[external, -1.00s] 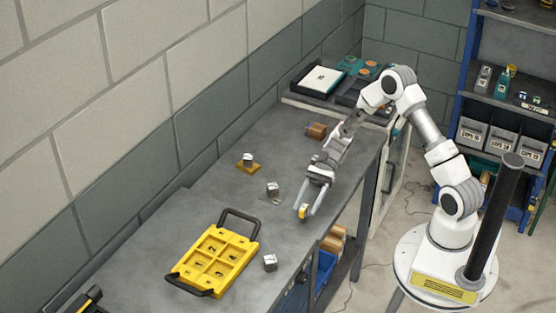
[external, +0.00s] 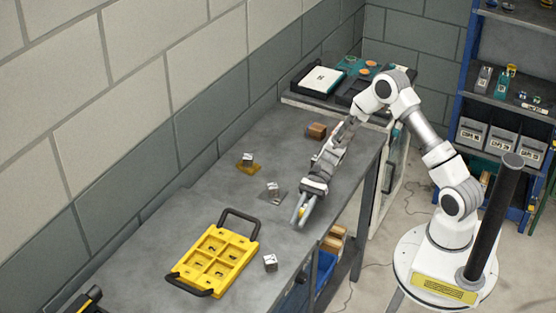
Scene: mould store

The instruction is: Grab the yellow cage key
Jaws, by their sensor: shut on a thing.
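My gripper (external: 301,218) points down at the grey bench top near its front edge. Its two fingers are close together, shut on a small yellow thing (external: 302,210), which I take to be the yellow cage key. Only a small yellow patch shows between the fingers; the rest of it is hidden. I cannot tell whether it still touches the bench.
A yellow tray (external: 234,245) with numbered compartments and black handles lies to the left. Small metal blocks (external: 270,263) (external: 273,187) (external: 249,158) stand around, the far one on a yellow plate. A brown block (external: 317,131) lies behind my gripper.

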